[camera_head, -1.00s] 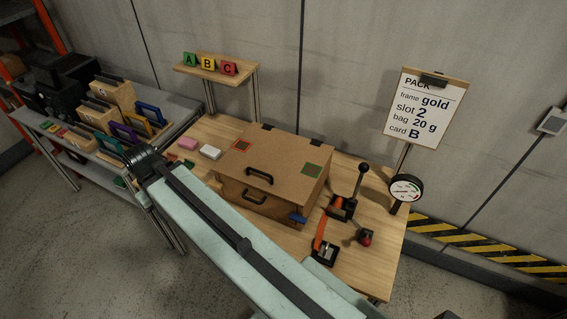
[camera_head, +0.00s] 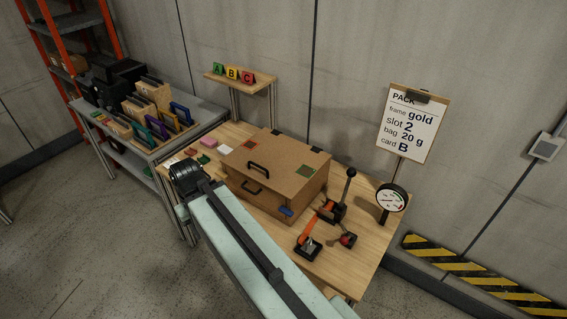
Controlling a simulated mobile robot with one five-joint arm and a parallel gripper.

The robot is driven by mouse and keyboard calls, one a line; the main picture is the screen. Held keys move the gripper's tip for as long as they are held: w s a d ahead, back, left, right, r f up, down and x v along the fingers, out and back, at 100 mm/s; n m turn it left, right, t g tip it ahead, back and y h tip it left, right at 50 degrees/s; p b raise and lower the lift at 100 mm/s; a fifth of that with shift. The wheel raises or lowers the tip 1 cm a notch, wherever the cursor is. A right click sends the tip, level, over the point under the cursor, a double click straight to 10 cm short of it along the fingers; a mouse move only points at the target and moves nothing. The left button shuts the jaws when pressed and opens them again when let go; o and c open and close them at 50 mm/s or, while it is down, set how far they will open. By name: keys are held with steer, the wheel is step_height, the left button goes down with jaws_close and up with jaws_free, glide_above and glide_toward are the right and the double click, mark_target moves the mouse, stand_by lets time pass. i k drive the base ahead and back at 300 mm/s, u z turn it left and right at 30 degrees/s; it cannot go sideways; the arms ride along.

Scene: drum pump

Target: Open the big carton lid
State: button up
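The big carton (camera_head: 272,200) is a brown box on the wooden table. Its lid (camera_head: 290,161) lies flat and shut, with a black handle (camera_head: 259,168) near the front edge and dark hinges at the back. A second dark handle (camera_head: 252,187) is on the front face. My arm reaches from the bottom of the picture toward the left, ending in a black joint at the table's left end, left of the carton. My gripper's fingers do not show, so its opening cannot be seen.
Right of the carton stand a black lever device (camera_head: 337,207), an orange-handled tool (camera_head: 308,238) and a dial gauge (camera_head: 390,198). A sign (camera_head: 411,125) stands behind. A shelf with A, B, C cards (camera_head: 233,74) is at the back. A grey bench (camera_head: 199,117) holds files at left.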

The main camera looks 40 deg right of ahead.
mark_target(282, 164)
steer(key=z, duration=5.65)
steer(key=k, duration=0.9)
steer(key=u, duration=5.75)
